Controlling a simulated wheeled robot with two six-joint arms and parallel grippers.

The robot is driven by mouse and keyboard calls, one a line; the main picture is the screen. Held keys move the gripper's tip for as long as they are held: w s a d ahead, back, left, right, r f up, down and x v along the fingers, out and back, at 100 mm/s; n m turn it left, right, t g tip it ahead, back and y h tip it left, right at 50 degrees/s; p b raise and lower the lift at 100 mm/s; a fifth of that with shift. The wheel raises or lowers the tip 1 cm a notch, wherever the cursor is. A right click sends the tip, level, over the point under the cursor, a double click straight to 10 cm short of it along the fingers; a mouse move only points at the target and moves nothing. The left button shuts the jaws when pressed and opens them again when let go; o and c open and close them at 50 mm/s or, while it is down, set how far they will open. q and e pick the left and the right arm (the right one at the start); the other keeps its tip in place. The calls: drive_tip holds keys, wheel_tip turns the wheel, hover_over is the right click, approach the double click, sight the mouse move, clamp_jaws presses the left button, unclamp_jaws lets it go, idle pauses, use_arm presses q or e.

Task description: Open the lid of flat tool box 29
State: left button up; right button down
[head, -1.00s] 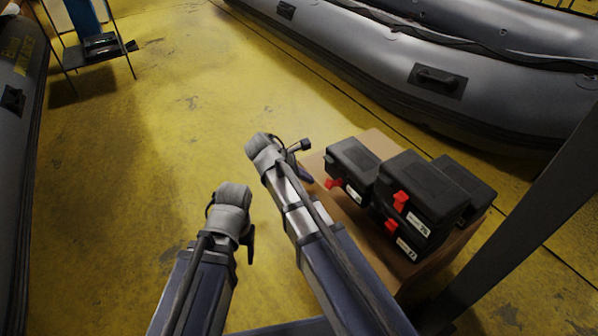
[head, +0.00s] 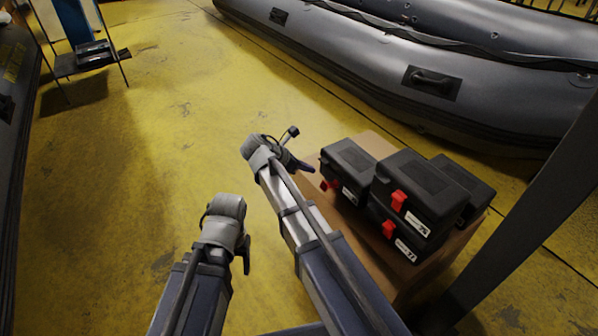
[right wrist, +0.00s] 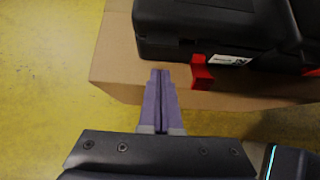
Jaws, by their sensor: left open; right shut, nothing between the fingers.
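Several black flat tool boxes with red latches stand on a cardboard box. The leftmost tool box (head: 349,158) has its lid shut; its label number is too small to read. It also shows in the right wrist view (right wrist: 220,22), cut off at the top, with a red latch (right wrist: 202,72) on its front. My right gripper (head: 310,169) is shut and empty, just left of that box. In the right wrist view its fingertips (right wrist: 160,73) lie together over the cardboard edge, left of the latch; contact cannot be told. My left gripper (head: 246,262) is open, low and away from the boxes.
Two stacked tool boxes (head: 425,185) stand right of the leftmost one, with another tool box (head: 466,178) behind. The cardboard box (head: 376,143) supports them. A grey inflatable boat (head: 400,70) lies behind. A dark post (head: 520,215) stands at right.

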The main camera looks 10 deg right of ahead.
sight(327, 159)
drive_tip(key=shift+w+d+f, duration=0.1)
drive_tip(key=shift+w+d, duration=0.1)
drive_tip(key=shift+d, duration=0.45)
drive_tip(key=shift+w+d, duration=0.25)
drive_tip(key=shift+d, duration=0.35)
drive_tip(key=shift+w+d+f, duration=0.1)
drive_tip(key=shift+w+d, duration=0.1)
drive_tip(key=shift+d, duration=0.45)
drive_tip(key=shift+r, duration=0.15)
wheel_tip(327, 159, up, 3)
drive_tip(key=p, duration=0.3)
drive_tip(key=shift+d, duration=0.1)
drive_tip(key=shift+w+d+r+p, duration=0.1)
drive_tip(key=shift+d+r+p, duration=0.05)
drive_tip(key=shift+r+p, duration=0.5)
drive_tip(key=shift+w+d+r+p, duration=0.1)
drive_tip(key=shift+d+r+p, duration=0.05)
drive_tip(key=shift+r+p, duration=0.5)
drive_tip(key=shift+d, duration=0.1)
drive_tip(key=shift+p, duration=0.3)
